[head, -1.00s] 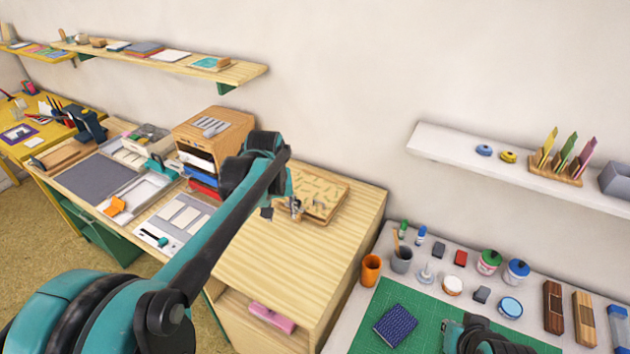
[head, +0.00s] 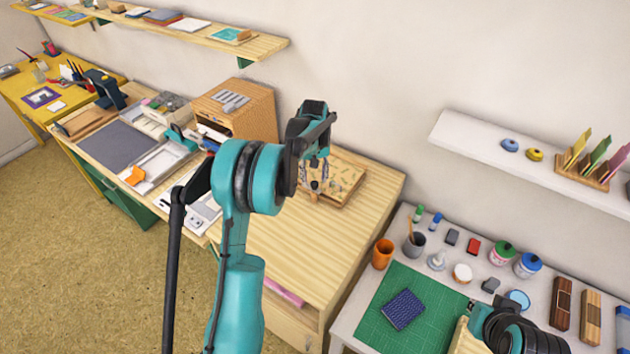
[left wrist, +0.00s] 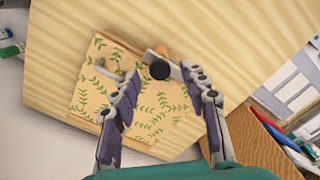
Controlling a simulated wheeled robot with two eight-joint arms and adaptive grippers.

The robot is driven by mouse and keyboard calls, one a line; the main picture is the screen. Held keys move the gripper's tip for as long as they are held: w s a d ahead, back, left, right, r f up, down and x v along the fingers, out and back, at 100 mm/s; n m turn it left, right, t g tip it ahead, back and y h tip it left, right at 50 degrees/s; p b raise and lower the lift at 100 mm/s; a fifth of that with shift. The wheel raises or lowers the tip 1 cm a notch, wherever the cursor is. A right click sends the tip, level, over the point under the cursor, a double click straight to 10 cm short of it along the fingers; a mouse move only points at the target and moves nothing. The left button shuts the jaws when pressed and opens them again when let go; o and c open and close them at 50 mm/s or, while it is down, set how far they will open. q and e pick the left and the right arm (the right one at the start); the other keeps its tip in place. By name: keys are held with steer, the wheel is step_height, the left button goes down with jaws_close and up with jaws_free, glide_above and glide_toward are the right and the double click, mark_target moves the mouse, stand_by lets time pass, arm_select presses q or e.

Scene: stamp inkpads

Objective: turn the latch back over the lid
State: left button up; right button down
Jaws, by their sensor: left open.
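A wooden box with a leaf-patterned lid (head: 346,178) lies on the light wood cabinet top; its lid (left wrist: 90,92) fills the middle of the left wrist view. The latch (left wrist: 151,57), a grey strip with a dark round knob and a wooden peg beside it, sits at the lid's edge. My left gripper (head: 315,184) is over this edge. In the left wrist view my left gripper (left wrist: 160,74) is open, its fingers either side of the knob with gaps showing. My right gripper (head: 474,308) is over the green mat; its jaws are unclear.
A wooden drawer unit (head: 243,108) stands left of the box. The cabinet top (head: 290,240) in front of the box is bare. On the right, the white table holds a green mat (head: 430,300), a blue pad (head: 403,309), an orange cup (head: 382,254) and several jars.

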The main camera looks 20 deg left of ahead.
arm_select(q)
steer(key=shift+f, duration=0.75)
jaws_close()
